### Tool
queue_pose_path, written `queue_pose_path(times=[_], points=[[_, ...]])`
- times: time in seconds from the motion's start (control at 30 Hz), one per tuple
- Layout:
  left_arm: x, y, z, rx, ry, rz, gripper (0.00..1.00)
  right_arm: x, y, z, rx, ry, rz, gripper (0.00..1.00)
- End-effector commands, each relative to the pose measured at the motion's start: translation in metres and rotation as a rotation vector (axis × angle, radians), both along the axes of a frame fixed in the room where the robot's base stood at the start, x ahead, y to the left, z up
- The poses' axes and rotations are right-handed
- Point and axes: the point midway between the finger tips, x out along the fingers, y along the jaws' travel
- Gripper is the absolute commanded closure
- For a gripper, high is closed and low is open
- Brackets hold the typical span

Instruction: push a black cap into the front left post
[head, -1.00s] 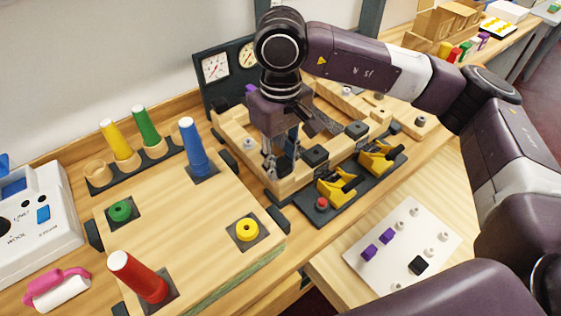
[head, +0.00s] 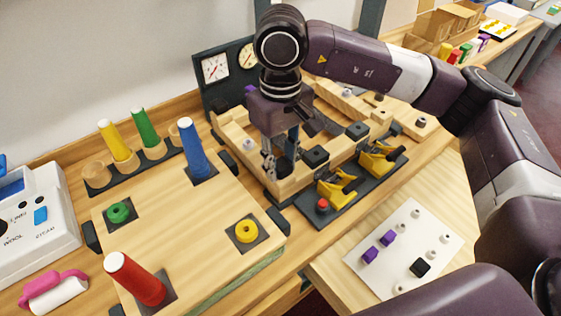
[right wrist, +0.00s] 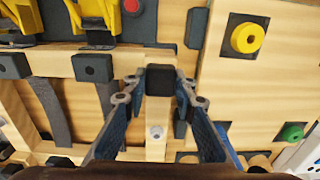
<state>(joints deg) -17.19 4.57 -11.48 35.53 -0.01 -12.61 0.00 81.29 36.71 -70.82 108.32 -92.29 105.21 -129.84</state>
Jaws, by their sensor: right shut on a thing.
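My right gripper (head: 279,168) points down at the near left corner of a wooden frame (head: 232,133). In the right wrist view its fingers (right wrist: 155,94) are shut on a black cap (right wrist: 160,78). The cap is over the end of the wooden rail at that corner, the front left post. I cannot tell whether it is seated or just above, and the post top is hidden under it. Another black cap (head: 315,156) sits on the front rail, and one more (head: 357,130) is further right. My left gripper is not in view.
Yellow toggle clamps (head: 338,191) and a red button (head: 322,205) stand close in front of the frame. A wooden board with a red peg (head: 134,277) and a blue peg (head: 194,149) is to the left. A white card (head: 404,248) holds purple blocks and a loose black cap (head: 420,267).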

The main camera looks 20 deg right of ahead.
Motion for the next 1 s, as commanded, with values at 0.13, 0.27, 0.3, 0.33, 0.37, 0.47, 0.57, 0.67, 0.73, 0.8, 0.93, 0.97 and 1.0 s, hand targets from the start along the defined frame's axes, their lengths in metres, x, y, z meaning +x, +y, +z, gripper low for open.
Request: queue_pose_path(times=[0.13,0.27,0.3,0.33,0.37,0.47,0.57,0.67,0.73,0.8,0.93,0.97,1.0], points=[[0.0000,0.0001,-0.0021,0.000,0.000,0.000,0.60,0.0000,0.0001,-0.0018,0.000,0.000,0.000,0.88],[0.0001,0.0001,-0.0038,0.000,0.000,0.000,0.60,0.0000,0.0001,-0.0030,0.000,0.000,0.000,0.88],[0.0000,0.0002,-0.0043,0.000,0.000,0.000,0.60,0.0000,0.0001,-0.0033,0.000,0.000,0.000,0.88],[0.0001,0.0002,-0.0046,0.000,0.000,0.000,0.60,0.0000,0.0001,-0.0036,0.000,0.000,0.000,0.88],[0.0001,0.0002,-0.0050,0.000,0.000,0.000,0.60,0.0000,0.0001,-0.0039,0.000,0.000,0.000,0.88],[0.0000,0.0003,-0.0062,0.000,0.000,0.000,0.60,-0.0002,0.0002,-0.0051,0.000,0.001,0.000,0.88],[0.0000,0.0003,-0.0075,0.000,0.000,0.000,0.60,-0.0004,0.0002,-0.0064,-0.001,0.002,0.000,0.88],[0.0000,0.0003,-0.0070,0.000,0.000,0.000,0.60,-0.0007,0.0001,-0.0065,0.000,0.003,0.000,0.67],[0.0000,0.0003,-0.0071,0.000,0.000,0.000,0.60,-0.0009,0.0000,-0.0068,-0.001,0.004,0.000,0.60],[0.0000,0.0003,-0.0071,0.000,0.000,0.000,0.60,-0.0009,0.0000,-0.0068,-0.001,0.004,0.001,0.55],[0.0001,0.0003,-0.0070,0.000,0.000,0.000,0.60,-0.0006,0.0000,-0.0063,-0.001,0.003,0.000,0.55],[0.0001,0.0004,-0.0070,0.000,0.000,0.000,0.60,-0.0005,-0.0001,-0.0061,-0.001,0.002,0.000,0.55],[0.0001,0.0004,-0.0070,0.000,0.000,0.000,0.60,-0.0005,-0.0001,-0.0060,-0.001,0.002,0.000,0.55]])
